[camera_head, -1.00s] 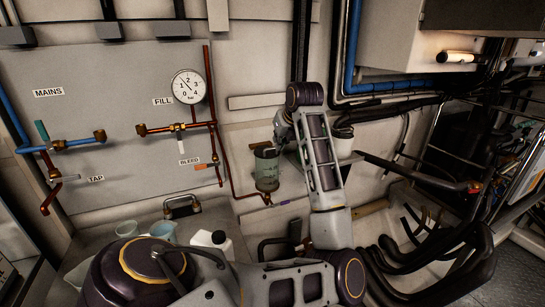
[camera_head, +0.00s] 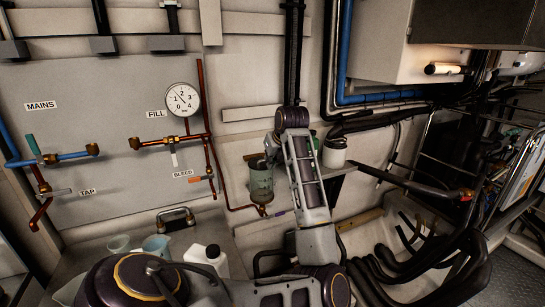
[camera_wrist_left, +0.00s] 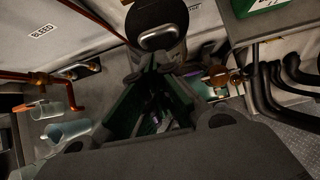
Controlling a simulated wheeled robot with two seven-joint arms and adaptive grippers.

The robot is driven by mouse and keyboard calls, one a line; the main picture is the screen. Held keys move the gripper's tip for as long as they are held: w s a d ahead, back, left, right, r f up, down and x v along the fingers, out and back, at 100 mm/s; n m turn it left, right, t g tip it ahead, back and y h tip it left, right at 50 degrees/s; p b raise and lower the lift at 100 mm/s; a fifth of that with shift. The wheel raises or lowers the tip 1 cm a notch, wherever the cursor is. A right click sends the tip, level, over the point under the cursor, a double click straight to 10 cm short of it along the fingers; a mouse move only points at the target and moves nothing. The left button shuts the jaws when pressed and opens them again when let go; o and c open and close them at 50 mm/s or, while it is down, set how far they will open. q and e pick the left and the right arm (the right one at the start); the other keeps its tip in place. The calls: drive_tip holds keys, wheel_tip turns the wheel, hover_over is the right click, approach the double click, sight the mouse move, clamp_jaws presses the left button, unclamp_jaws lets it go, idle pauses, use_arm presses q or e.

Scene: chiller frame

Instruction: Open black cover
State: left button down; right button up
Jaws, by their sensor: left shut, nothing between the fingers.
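My left gripper (camera_wrist_left: 163,70) is shut and empty; its dark fingers converge in the left wrist view. Just past the fingertips, a dark rounded part with a pale metal band (camera_wrist_left: 160,37) shows. It may be the black cover, but I cannot tell for sure, nor whether the fingers touch it. In the head view my left forearm rises across the middle and hides most of the gripper. It stands beside a greenish glass cylinder (camera_head: 260,182) on the wall. No black cover can be clearly made out in the head view. My right gripper is not in view.
A wall panel (camera_head: 85,115) with gauge (camera_head: 182,99) and copper pipes is at the left. Cups (camera_head: 155,246) and a white bottle (camera_head: 207,259) stand low by the panel. A white tub (camera_head: 335,153) sits on a shelf behind my arm. Black hoses (camera_head: 385,272) crowd the right.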

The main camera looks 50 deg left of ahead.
sight(264, 171)
use_arm(q)
drive_tip(key=x, duration=0.4)
drive_tip(key=shift+a+f, duration=0.1)
drive_tip(key=shift+f, duration=0.05)
drive_tip(key=shift+w+a+f+p, duration=0.15)
drive_tip(key=shift+a+f+p, duration=0.15)
drive_tip(key=shift+a+f, duration=0.15)
drive_tip(key=shift+f, duration=0.25)
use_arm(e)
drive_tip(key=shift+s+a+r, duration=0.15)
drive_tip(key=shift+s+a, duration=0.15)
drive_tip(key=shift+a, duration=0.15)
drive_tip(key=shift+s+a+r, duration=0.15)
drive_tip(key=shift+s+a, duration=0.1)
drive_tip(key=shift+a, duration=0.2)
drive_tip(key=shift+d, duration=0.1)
